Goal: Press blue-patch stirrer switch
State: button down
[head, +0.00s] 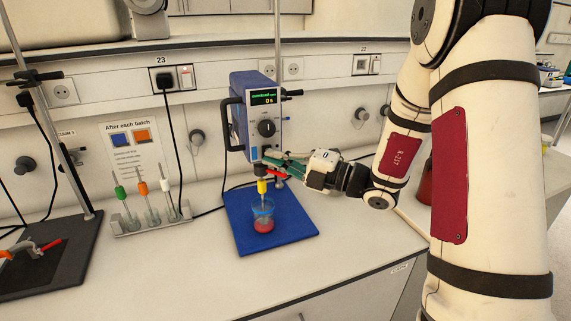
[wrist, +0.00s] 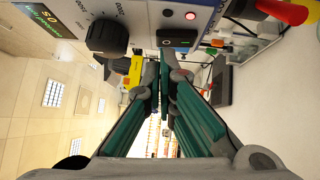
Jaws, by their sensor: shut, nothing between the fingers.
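The overhead stirrer (head: 239,111) has a blue housing and a grey front, and stands over a blue patch (head: 290,227). Its black switch (wrist: 177,38), with a green mark, sits on the panel in the wrist view, between the black knob (wrist: 107,37) and a small red lamp (wrist: 190,15). In the head view I cannot make the switch out; the knob (head: 267,128) shows there. My gripper (head: 270,160) is shut and empty, its green fingers at the lower front of the stirrer. In the wrist view its fingertips (wrist: 165,56) are just below the switch; I cannot tell whether they touch it.
Under the stirrer, a beaker (head: 263,216) of red liquid stands below a yellow chuck (head: 262,187). To the left are a rack (head: 150,224) with several coloured-handled stirring rods and a card (head: 136,155) reading "After each batch". The bench front (head: 200,265) is clear.

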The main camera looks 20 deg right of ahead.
jog(key=shift+w, duration=0.2)
jog(key=shift+w+r, duration=0.2)
jog(key=shift+w, duration=0.1)
jog(key=s+d+r+p, duration=0.1)
jog(key=s+d, duration=0.6)
jog(key=s, duration=0.4)
jog(key=shift+r, duration=0.15)
dwell(0.5)
